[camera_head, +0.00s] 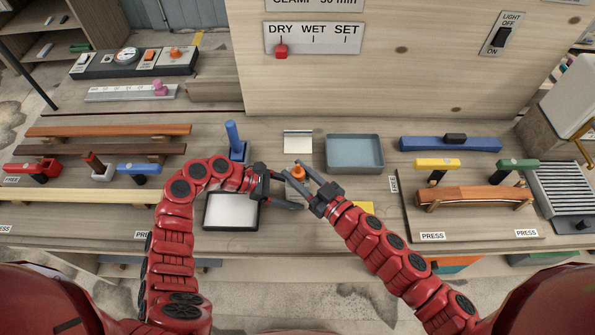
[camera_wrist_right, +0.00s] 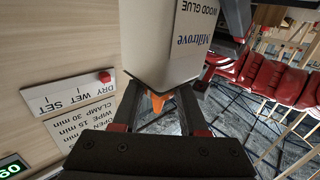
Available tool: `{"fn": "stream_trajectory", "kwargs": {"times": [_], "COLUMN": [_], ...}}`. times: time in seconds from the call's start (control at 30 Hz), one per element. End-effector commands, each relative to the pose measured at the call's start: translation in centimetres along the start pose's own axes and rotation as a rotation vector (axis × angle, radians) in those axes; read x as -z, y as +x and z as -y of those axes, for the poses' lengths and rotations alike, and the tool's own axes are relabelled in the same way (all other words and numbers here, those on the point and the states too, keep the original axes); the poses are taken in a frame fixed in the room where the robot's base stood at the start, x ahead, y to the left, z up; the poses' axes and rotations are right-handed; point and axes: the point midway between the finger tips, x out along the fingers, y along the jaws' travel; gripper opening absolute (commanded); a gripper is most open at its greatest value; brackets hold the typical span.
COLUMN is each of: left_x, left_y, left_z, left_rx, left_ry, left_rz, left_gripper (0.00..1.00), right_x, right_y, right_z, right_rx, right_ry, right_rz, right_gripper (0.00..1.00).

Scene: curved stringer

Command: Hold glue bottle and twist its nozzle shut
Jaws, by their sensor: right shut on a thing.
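The pale glue bottle (camera_head: 296,190) with its orange nozzle (camera_head: 298,172) is at the middle of the bench in the head view, partly hidden by my grippers. My left gripper (camera_head: 291,194) has its fingers on two sides of the bottle body and appears closed on it. My right gripper (camera_head: 302,178) is shut on the nozzle. In the right wrist view, the bottle (camera_wrist_right: 170,40) shows its "Miltrove WOOD GLUE" label, and the orange nozzle (camera_wrist_right: 157,103) sits between my right gripper's fingers (camera_wrist_right: 158,108).
A grey-blue tray (camera_head: 355,168) lies behind and right of the bottle. A blue post on a base (camera_head: 235,140) and a white-topped pad (camera_head: 231,211) are at left. A clamp fixture with a curved wooden strip (camera_head: 475,195) is at right. A panel with a DRY/WET/SET slider (camera_head: 313,38) stands behind.

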Motion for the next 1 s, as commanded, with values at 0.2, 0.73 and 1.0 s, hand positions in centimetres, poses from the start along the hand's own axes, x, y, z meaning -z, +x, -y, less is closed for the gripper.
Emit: {"fn": "stream_trajectory", "kwargs": {"times": [0.2,0.73,1.0], "left_x": [-0.04,-0.08,-0.1], "left_y": [-0.01,0.03,0.05], "left_z": [-0.02,-0.01,0.0], "left_rx": [-0.001,0.0,0.001], "left_ry": [0.0,0.001,0.001], "left_rz": [0.001,0.002,0.002], "left_gripper": [0.28,0.28,0.28], "right_x": [0.0,0.09,0.28], "right_y": [-0.01,0.09,0.15], "right_z": [0.02,0.28,0.2], "right_rx": [-0.001,-0.164,-0.303], "right_ry": [0.0,0.006,0.007], "right_rz": [0.0,-0.01,-0.014], "right_gripper": [0.0,0.0,0.0]}}
